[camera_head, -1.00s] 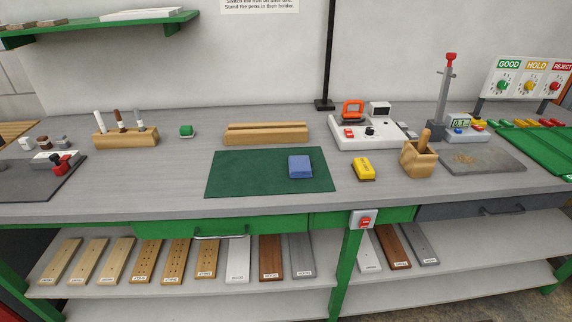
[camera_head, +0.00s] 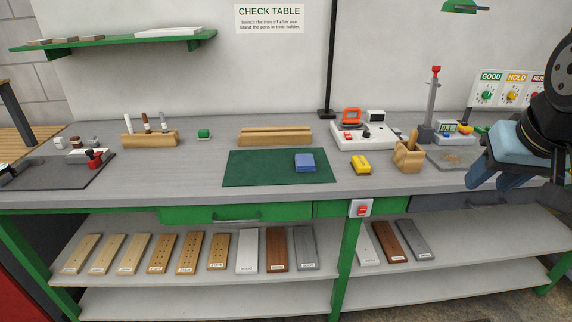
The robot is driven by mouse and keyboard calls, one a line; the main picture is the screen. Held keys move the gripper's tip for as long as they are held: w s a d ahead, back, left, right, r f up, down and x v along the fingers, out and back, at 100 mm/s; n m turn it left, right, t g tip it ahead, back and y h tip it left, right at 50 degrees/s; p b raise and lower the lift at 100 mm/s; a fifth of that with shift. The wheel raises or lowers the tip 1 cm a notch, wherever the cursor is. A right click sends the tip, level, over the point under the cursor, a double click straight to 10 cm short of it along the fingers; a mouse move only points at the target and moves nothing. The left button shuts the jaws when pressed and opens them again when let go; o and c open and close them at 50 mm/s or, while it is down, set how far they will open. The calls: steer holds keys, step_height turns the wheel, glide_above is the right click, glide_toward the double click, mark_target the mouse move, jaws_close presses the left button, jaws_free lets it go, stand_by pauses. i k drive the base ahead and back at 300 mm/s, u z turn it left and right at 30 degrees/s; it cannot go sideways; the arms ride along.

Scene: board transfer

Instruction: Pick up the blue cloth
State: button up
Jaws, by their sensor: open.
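The blue cloth (camera_head: 304,163) is a small folded block lying on the right part of a dark green mat (camera_head: 250,169) on the grey bench. My gripper (camera_head: 478,182) is at the right edge of the view, above the bench's front edge. It is open, its blue-grey fingers point down and left, and nothing shows between them. It is well to the right of the cloth and apart from it. Part of my arm is cut off by the frame edge.
A yellow block (camera_head: 361,165) and a wooden holder (camera_head: 408,157) with a handle in it stand between the cloth and my gripper. A white device (camera_head: 362,136) stands behind them. A wooden rack (camera_head: 275,137) is behind the mat.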

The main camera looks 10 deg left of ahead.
mark_target(305, 163)
steer(key=u, duration=0.15)
steer(key=i, duration=1)
steer(key=z, duration=0.05)
